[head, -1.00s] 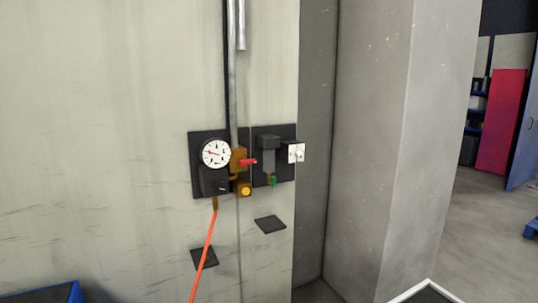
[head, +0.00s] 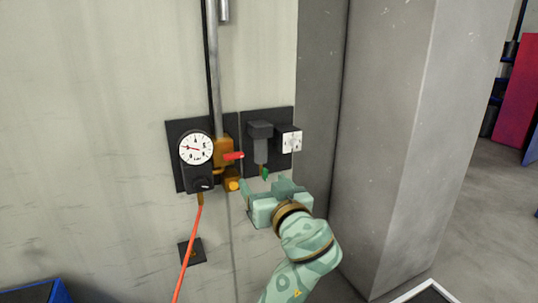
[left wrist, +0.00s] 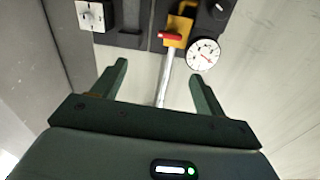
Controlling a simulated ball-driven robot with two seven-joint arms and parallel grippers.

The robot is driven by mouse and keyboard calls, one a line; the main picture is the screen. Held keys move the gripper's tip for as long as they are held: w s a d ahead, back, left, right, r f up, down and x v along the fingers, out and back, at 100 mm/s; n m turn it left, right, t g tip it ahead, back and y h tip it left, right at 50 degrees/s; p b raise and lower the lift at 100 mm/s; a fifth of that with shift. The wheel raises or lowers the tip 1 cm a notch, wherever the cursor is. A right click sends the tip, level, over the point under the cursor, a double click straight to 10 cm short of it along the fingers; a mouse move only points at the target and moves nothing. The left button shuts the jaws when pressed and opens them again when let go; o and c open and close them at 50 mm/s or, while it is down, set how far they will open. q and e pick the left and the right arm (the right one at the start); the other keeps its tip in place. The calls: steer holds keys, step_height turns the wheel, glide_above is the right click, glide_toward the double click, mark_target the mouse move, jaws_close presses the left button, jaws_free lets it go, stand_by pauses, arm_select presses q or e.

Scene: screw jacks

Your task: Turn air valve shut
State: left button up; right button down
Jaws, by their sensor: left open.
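The air valve is a brass body (head: 222,152) on the wall's pipe, with a red lever (head: 234,155) that lies nearly level and points right. The lever also shows in the left wrist view (left wrist: 170,37), above the gap between my fingers. My left gripper (head: 262,187) is open and empty, below and to the right of the lever, apart from it. Its two fingers (left wrist: 159,72) spread wide in the left wrist view. My right gripper is in neither view.
A round gauge (head: 196,149) sits left of the valve, with an orange hose (head: 188,250) below. A dark filter unit (head: 261,145) and a white switch box (head: 291,140) are to the right. A concrete pillar (head: 400,140) stands further right.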

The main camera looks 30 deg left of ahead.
arm_select(q)
steer(key=n, duration=0.1)
steer(key=p, duration=0.4)
glide_toward(235, 156)
steer(key=shift+g, duration=0.4)
steer(key=x, duration=0.7)
steer(key=shift+w+a+r, duration=0.1)
steer(key=shift+w+r, duration=0.2)
steer(key=shift+w+a+f, duration=0.1)
steer(key=shift+w+a, duration=0.25)
steer(key=shift+a, duration=0.1)
steer(key=c, duration=1)
